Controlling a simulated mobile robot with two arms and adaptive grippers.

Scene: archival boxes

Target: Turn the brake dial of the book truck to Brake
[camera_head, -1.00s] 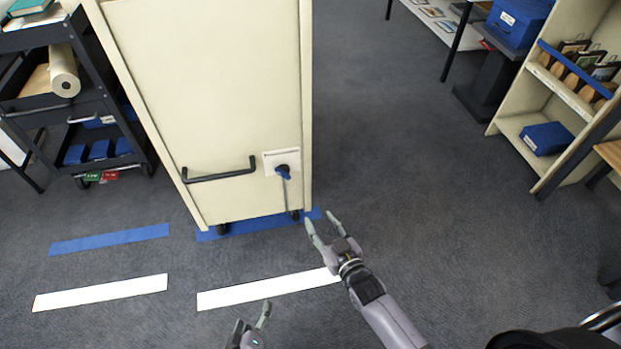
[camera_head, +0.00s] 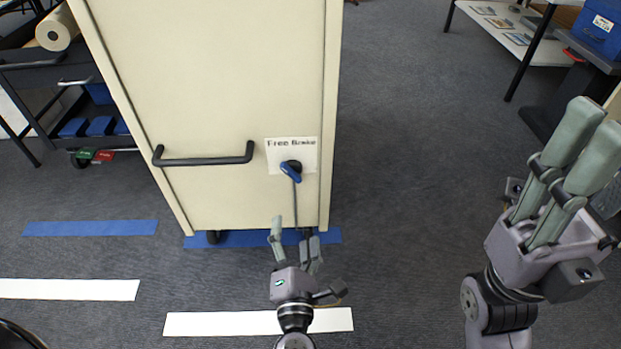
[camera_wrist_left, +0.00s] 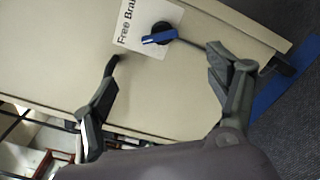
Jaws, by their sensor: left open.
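The cream book truck (camera_head: 215,90) stands with its end panel towards me. A blue brake dial (camera_head: 291,171) with a black hub sits on a white plate (camera_head: 306,147) printed "Free" on the left and "Brake" on the right. The dial (camera_wrist_left: 160,37) also shows in the left wrist view, its blue lever seeming to lean to the Free side. My left gripper (camera_head: 293,236) is open and empty, low in front of the panel, below the dial and apart from it. My right gripper (camera_head: 580,140) is raised at the right, its visible fingers close together, touching nothing.
Blue tape (camera_head: 262,238) lies under the truck. A dark cart (camera_head: 60,85) stands at left.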

